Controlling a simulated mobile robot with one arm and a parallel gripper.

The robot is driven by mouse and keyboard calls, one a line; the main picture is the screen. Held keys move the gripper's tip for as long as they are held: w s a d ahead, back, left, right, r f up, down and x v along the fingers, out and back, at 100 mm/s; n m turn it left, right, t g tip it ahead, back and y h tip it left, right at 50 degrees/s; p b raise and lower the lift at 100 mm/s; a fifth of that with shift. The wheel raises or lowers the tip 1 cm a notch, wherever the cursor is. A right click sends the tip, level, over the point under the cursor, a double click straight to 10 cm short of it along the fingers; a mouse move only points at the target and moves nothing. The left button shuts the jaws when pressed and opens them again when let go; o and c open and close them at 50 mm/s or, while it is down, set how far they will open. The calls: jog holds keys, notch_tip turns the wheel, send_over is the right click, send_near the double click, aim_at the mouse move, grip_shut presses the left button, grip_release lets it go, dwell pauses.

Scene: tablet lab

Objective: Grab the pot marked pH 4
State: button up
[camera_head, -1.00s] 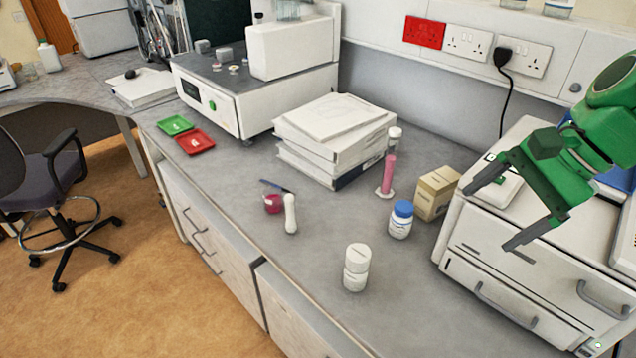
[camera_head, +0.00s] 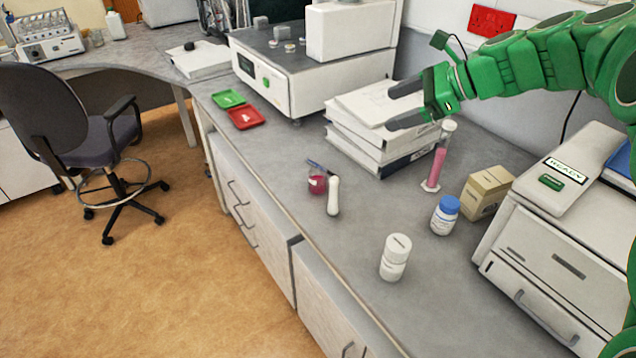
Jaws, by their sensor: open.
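A small pot of pink-red liquid (camera_head: 317,185) stands on the bench left of centre; I cannot read any pH marking on it. A white pot or stacked white pots (camera_head: 394,262) stand nearer the front, and a white bottle with a blue cap (camera_head: 445,216) stands to the right; their labels are too small to read. My green gripper (camera_head: 390,108) is open and empty, its grey fingers pointing left, in front of the stack of white books in the picture. It is well above and to the right of the pink-red pot in the picture.
A cylinder of pink liquid (camera_head: 437,162), a cardboard box (camera_head: 487,190) and the book stack (camera_head: 375,138) are behind. Green and red trays (camera_head: 245,118) lie left.

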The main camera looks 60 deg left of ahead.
jog(key=s+a+f+m+g+y, duration=0.1)
jog(key=s+a+f+m+g, duration=0.15)
jog(key=a, duration=1.25)
send_near(312, 180)
jog(key=shift+t, duration=0.25)
jog(key=a+f, duration=0.3)
jog(key=shift+s+a+f, duration=0.15)
jog(key=shift+a+f, duration=0.05)
jog(key=shift+y, duration=0.3)
jog(key=shift+x, duration=3.9)
jog(key=shift+f, duration=0.1)
jog(key=shift+c, duration=0.2)
jog(key=c, duration=1)
jog(key=shift+c, duration=0.2)
